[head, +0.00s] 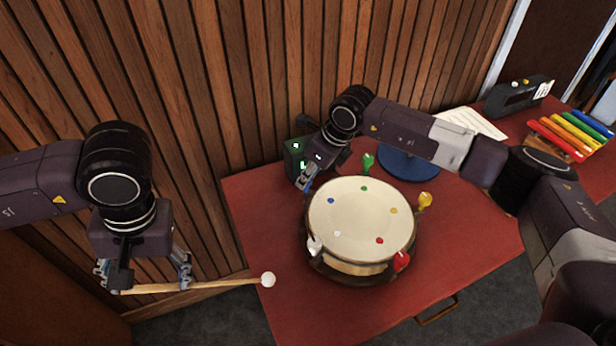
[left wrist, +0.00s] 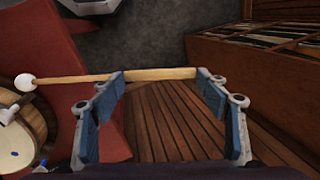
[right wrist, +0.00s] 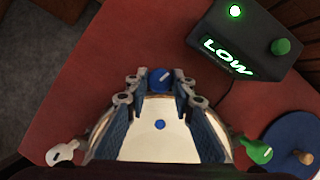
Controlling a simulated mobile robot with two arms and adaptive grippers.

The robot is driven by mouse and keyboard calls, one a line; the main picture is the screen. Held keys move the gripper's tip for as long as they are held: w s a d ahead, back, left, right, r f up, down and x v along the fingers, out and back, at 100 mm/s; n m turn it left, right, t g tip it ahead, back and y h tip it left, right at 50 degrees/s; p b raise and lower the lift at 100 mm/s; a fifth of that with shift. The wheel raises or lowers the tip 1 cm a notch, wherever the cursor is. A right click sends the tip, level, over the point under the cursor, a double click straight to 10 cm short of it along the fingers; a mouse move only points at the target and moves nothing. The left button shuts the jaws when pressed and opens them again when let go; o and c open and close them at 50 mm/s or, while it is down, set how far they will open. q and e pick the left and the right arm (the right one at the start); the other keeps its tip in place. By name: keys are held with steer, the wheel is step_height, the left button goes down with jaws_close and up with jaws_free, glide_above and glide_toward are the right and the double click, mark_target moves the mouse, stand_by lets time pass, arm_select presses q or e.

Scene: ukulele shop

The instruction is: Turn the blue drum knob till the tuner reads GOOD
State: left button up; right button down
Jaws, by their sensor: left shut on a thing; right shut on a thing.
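The cream-topped drum (head: 362,222) sits on the red table with coloured knobs around its rim. My right gripper (head: 306,186) is at the drum's far-left rim, shut on the blue knob (right wrist: 160,78), which shows between its fingertips in the right wrist view; the gripper mostly hides it in the head view. The dark tuner box (right wrist: 238,45) reads LOW in green letters, with a lit green lamp; it also stands behind my right gripper in the head view (head: 293,152). My left gripper (head: 147,287) is shut on a wooden mallet (head: 235,283), held level, its white ball pointing right.
Green (head: 368,162), yellow (head: 425,200), red (head: 401,261) and white (head: 314,246) knobs ring the drum. A blue round stand (head: 408,167), paper (head: 470,123), dark device (head: 517,95) and coloured bars (head: 567,135) lie farther right. A slatted wall rises behind.

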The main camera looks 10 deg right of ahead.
arm_select(q)
steer(key=shift+d+b+x, duration=0.15)
steer(key=shift+b+x, duration=0.4)
steer(key=shift+x, duration=0.1)
steer(key=shift+d+b+x, duration=0.15)
steer(key=shift+b+x, duration=0.4)
steer(key=shift+x, duration=0.05)
arm_select(e)
steer(key=shift+a+m+t+h, duration=0.1)
steer(key=shift+m+t+h, duration=0.35)
steer(key=shift+m, duration=1.25)
arm_select(q)
steer(key=shift+f, duration=0.1)
arm_select(e)
steer(key=c, duration=1.7)
jaws_free()
steer(key=v, duration=1.2)
steer(key=shift+w+a+r, duration=0.1)
steer(key=shift+r, duration=0.05)
